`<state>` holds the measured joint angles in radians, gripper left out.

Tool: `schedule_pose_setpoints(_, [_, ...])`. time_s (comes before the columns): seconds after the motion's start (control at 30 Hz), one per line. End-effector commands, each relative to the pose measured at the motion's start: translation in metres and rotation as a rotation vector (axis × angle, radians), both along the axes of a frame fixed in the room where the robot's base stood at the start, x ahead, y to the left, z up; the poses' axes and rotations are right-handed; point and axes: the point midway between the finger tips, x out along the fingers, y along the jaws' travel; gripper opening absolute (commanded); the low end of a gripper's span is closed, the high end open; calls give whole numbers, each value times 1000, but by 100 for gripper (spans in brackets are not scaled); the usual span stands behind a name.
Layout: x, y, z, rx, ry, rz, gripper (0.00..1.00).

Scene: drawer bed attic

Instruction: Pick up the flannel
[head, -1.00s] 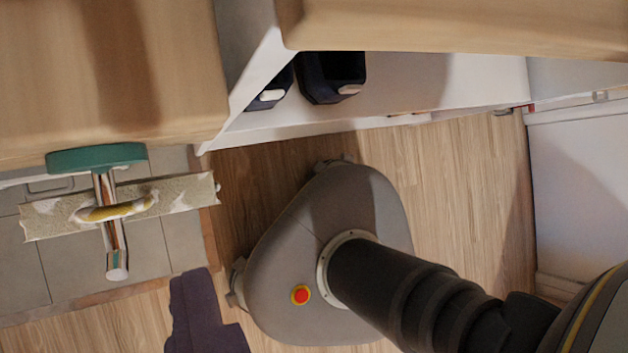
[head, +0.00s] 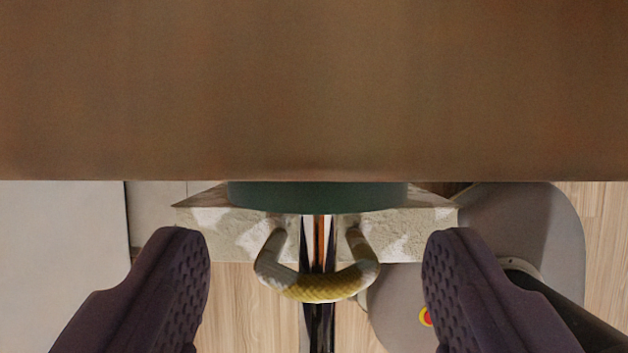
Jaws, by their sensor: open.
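The flannel (head: 240,228) looks like a pale, mottled off-white cloth with a yellow and white rope loop (head: 320,288). The loop passes around a shiny striped peg (head: 318,255) that stands out from a dark green round base (head: 318,196) on a brown panel. The base and panel edge hide part of the cloth. My gripper (head: 315,240) is open, with one dark purple finger on each side of the peg and loop. The fingers do not touch the loop, and the cloth's ends reach towards both fingertips.
The brown wooden panel (head: 314,90) fills the top of the view, close beyond the fingertips. A pale surface (head: 60,265) lies at the left. Wooden floor (head: 245,310) shows below, with my grey base at the right.

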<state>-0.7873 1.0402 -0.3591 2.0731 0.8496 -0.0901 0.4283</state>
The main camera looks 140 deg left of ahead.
Motion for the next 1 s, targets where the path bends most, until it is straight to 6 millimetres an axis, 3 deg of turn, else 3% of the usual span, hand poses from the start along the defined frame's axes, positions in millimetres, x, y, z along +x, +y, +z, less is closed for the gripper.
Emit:
schedule_pose_setpoints(0.03, [0, 0, 1, 0, 0, 0, 70])
schedule_pose_setpoints(0.33, [0, 0, 1, 0, 0, 0, 1])
schedule_pose_setpoints(0.63, [0, 0, 3, 0, 0, 0, 0])
schedule_pose_setpoints(0.8, [0, 0, 20, 1, -1, 0, 0])
schedule_pose_setpoints(1.0, [-31, 25, 19, 0, 3, 5, 0])
